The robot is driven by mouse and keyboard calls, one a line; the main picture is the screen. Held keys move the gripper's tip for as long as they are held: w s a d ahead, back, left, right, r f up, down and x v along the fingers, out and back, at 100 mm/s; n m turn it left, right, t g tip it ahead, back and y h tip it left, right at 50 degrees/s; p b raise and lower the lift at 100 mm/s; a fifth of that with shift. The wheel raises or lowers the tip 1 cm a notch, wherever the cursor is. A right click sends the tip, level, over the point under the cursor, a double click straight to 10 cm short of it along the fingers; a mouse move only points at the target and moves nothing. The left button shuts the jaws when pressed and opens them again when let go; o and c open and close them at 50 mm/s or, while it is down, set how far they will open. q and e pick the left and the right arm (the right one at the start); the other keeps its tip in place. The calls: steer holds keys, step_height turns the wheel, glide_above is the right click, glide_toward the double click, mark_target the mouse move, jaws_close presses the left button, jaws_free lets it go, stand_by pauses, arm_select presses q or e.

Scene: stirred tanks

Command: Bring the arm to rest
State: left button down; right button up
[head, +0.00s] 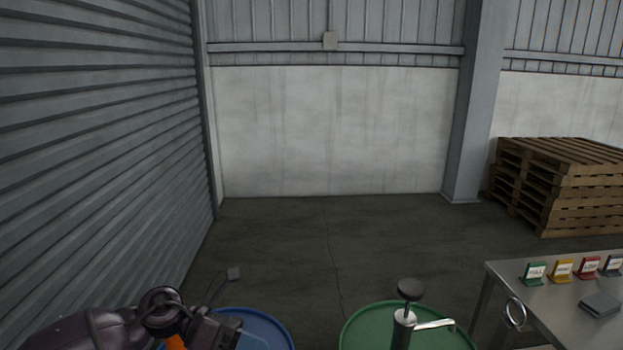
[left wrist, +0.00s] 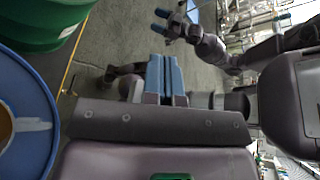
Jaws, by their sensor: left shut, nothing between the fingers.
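My left arm comes in at the bottom left of the head view. Its gripper (head: 252,340) is low in the picture, in front of the blue drum, and partly cut off by the lower edge. In the left wrist view the two blue fingers (left wrist: 166,75) lie together, shut, with nothing between them. My right gripper (left wrist: 172,20) shows small at the top of the left wrist view, its blue fingers apart and empty. It is out of the head view.
A blue drum (head: 272,325) and a green drum (head: 362,327) with a hand pump (head: 405,318) stand close by. A steel table (head: 550,300) with coloured tags is at right. Stacked pallets (head: 560,185) stand behind it. A ribbed shutter (head: 90,150) is at left. Open floor lies beyond the drums.

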arm_select(q)
steer(key=s+a+f+n+t+y, duration=0.25)
steer(key=a+f+n+t, duration=0.2)
steer(key=n+t, duration=0.85)
steer(key=s+a+f+n+t+y, duration=0.1)
steer(key=a+f+n+t+y, duration=0.4)
steer(key=n, duration=1.4)
steer(key=s+a+f+n+g+y, duration=0.2)
steer(key=s+a+f+n+y, duration=0.1)
steer(key=s+f+n, duration=0.4)
steer(key=s+a+f+n+g+y, duration=0.3)
steer(key=s+a+f+n, duration=0.2)
steer(key=s+f+n, duration=0.2)
steer(key=shift+s+a+f+y, duration=0.35)
steer(key=shift+s+f, duration=0.4)
steer(key=shift+f, duration=0.1)
arm_select(e)
steer(key=shift+s+d+f+g, duration=0.1)
steer(key=shift+s+f+g, duration=0.2)
steer(key=shift+s+f, duration=0.65)
steer(key=shift+w, duration=0.35)
